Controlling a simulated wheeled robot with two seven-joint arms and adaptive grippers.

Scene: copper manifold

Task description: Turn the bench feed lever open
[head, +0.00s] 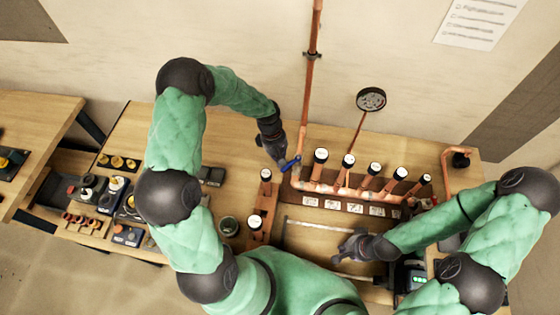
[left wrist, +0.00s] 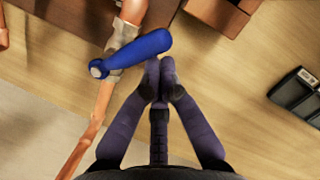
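The blue feed lever (head: 290,163) sits on the copper pipe at the left end of the manifold. In the left wrist view, the lever (left wrist: 142,52) lies across the pipe, tilted, with its wide end towards the right. My left gripper (head: 281,158) is at the lever; in the left wrist view its fingertips (left wrist: 160,76) are together, just below the lever's wide end. I see nothing between them, and I cannot tell whether they touch the lever. My right gripper (head: 348,246) is low over the front of the bench, away from the lever; its fingers are too small to judge.
A vertical copper pipe (head: 310,80) runs up the wall. Sorted parts crowd the bench's left side; bare wood (head: 228,125) lies left of the lever.

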